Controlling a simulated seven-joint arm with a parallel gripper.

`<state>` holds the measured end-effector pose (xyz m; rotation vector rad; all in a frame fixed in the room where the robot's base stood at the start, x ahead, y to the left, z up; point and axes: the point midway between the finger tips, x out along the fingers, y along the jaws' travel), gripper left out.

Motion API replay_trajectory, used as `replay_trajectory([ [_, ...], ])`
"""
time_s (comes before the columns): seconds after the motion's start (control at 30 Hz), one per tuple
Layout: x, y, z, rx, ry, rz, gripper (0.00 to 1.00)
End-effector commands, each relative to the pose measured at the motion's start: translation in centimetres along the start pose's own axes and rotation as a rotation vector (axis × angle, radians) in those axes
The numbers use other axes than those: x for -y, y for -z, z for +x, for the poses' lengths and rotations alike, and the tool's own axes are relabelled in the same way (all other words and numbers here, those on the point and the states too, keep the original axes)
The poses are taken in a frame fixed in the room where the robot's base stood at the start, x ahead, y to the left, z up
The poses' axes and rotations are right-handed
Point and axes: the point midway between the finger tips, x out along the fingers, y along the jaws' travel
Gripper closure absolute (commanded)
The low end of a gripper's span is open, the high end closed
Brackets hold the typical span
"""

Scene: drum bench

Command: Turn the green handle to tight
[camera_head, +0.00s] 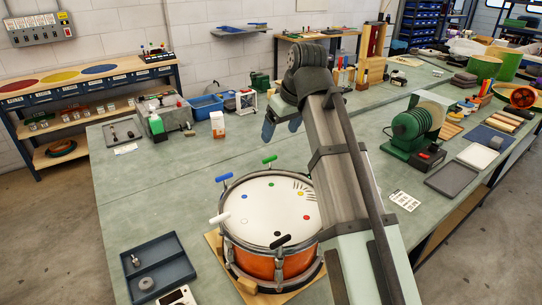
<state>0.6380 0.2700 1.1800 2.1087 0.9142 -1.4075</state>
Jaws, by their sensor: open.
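A drum (265,262) with an orange shell and white head stands on the bench in a wooden cradle. The green handle (270,159) is a short bar on the drum's far rim, and is fully in view. My gripper (281,134) points down beyond the drum, above the green handle in the picture. Its bluish fingers are apart, with nothing seen between them, and it looks clear of the handle. A blue handle (223,178), a white handle (220,218) and a black handle (281,241) also sit around the rim. My arm hides the drum's right side.
A dark divided tray (157,268) with small metal parts lies left of the drum. A green-wheeled machine (413,130) and a grey tray (453,180) stand at right. A small carton (217,125) stands behind. The bench left of the drum is mostly clear.

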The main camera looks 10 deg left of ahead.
Motion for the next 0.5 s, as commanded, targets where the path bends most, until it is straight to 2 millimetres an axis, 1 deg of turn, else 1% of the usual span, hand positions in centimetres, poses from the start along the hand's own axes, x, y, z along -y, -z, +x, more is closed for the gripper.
replay_trajectory([
  [0.03,0.1,-0.1,0.9,0.003,0.001,0.0,0.19],
  [0.1,0.1,-0.1,1.9,0.002,0.001,0.001,0.19],
  [0.5,0.0,-0.1,7.8,0.003,0.001,0.002,0.19],
])
